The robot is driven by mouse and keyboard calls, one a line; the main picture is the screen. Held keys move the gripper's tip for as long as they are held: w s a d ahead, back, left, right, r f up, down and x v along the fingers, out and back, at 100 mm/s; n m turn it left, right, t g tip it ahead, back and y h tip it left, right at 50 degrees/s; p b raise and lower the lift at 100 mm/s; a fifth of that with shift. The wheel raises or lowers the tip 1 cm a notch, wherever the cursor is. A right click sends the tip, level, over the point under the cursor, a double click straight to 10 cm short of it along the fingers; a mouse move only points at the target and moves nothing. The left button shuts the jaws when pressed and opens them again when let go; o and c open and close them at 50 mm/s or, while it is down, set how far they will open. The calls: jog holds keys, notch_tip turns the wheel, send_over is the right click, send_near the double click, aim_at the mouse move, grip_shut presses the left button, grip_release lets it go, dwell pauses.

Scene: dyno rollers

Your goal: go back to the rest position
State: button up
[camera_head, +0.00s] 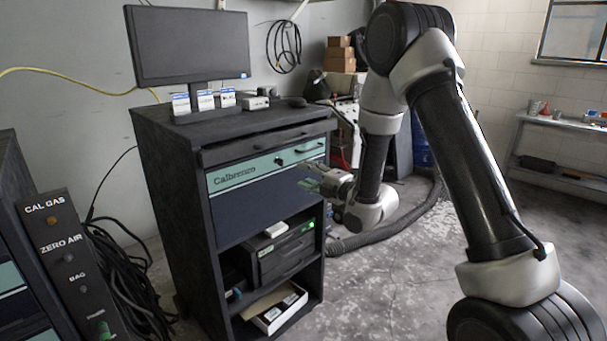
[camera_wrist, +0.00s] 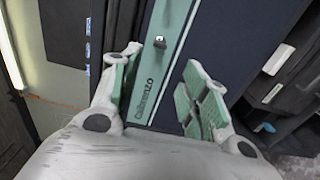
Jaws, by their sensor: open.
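My gripper (camera_head: 318,179) is in front of the dark cabinet (camera_head: 165,165), near the right part of its teal drawer front marked Calbrenzo (camera_head: 234,175). In the wrist view my gripper (camera_wrist: 160,92) has its two green-padded fingers spread apart with nothing between them. Beyond the fingers the teal strip (camera_wrist: 172,50) shows, with a small key or lock (camera_wrist: 159,42) on it. Whether a fingertip touches the cabinet I cannot tell.
A monitor (camera_head: 190,45) and small white cards (camera_head: 205,100) stand on the cabinet top. Lower shelves hold a dark device (camera_head: 282,255) and a white open box (camera_head: 274,309). A dark panel marked CAL GAS (camera_head: 72,265) stands at left. A hose (camera_head: 395,225) lies on the floor behind my arm.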

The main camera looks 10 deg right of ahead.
jog(key=s+d+f+m+g+h, duration=0.2)
jog(key=d+f+m+g+h, duration=0.15)
jog(key=f, duration=0.35)
jog(key=s+d+f+m+g+h, duration=0.2)
jog(key=f+m, duration=0.3)
jog(key=f, duration=0.2)
jog(key=s+d+m+g+h, duration=0.4)
jog(key=s+d+m, duration=0.1)
jog(key=s+d, duration=0.2)
jog(key=s+d+r+m, duration=0.3)
jog(key=s+r+m, duration=0.1)
jog(key=s+r, duration=0.4)
jog(key=s+d+r+m, duration=0.3)
jog(key=s+r+m, duration=0.1)
jog(key=s+r, duration=0.5)
jog(key=s+d+r+m+h, duration=0.1)
jog(key=s+d+r+m, duration=0.2)
jog(key=s+r, duration=0.6)
jog(key=shift+s+m+g, duration=0.45)
jog(key=shift+s, duration=0.9)
jog(key=shift+r, duration=0.1)
